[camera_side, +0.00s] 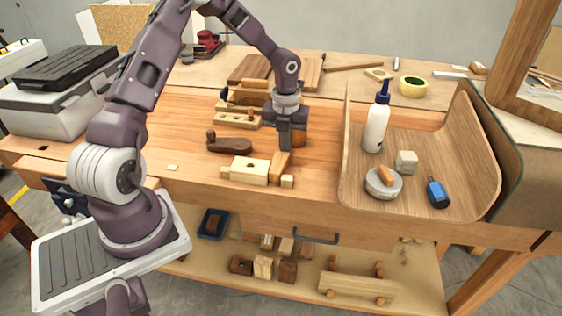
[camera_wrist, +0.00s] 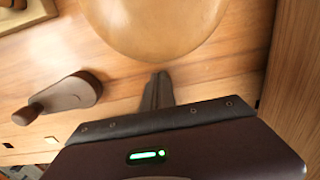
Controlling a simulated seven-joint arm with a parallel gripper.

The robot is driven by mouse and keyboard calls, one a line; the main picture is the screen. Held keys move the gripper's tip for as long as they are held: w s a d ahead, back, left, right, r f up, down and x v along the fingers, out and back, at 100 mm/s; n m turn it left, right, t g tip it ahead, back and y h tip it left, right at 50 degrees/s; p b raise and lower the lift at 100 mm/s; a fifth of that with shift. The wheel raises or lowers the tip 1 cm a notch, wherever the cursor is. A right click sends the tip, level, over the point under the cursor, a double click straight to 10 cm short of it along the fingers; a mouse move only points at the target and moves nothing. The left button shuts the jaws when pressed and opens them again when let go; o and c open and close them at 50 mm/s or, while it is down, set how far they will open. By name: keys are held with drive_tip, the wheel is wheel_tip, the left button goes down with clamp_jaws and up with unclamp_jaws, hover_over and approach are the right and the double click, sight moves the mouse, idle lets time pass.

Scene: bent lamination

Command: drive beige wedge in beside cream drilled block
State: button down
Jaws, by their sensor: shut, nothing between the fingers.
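The cream drilled block (camera_side: 249,170) lies near the front edge of the bench, a dark hole in its top. A beige-tan wedge-like piece (camera_side: 279,163) stands slightly tilted at its right end; I cannot tell how deep it sits. My gripper (camera_side: 285,148) points down just above and behind that piece, shut and empty. In the wrist view the closed fingers (camera_wrist: 160,88) show dark at the centre, with nothing between them. Block and wedge cannot be made out there.
A rounded tan wooden object (camera_wrist: 155,25) is close to the fingers; an orange-brown one (camera_side: 300,134) shows behind my gripper. A dark brown handled tool (camera_side: 229,145) lies left.

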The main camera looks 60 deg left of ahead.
sight(281, 158)
drive_tip(key=shift+s+d+f, duration=0.1)
drive_tip(key=shift+s+d, duration=0.6)
drive_tip(key=shift+s, duration=0.15)
drive_tip(key=shift+s+d, duration=0.65)
drive_tip(key=shift+s, duration=0.2)
idle(1.7)
drive_tip(key=shift+w+a, duration=0.5)
drive_tip(key=shift+w, duration=0.15)
drive_tip(key=shift+a+r, duration=0.1)
drive_tip(key=shift+r, duration=0.25)
drive_tip(key=shift+w+r, duration=0.1)
drive_tip(key=shift+r, duration=3.2)
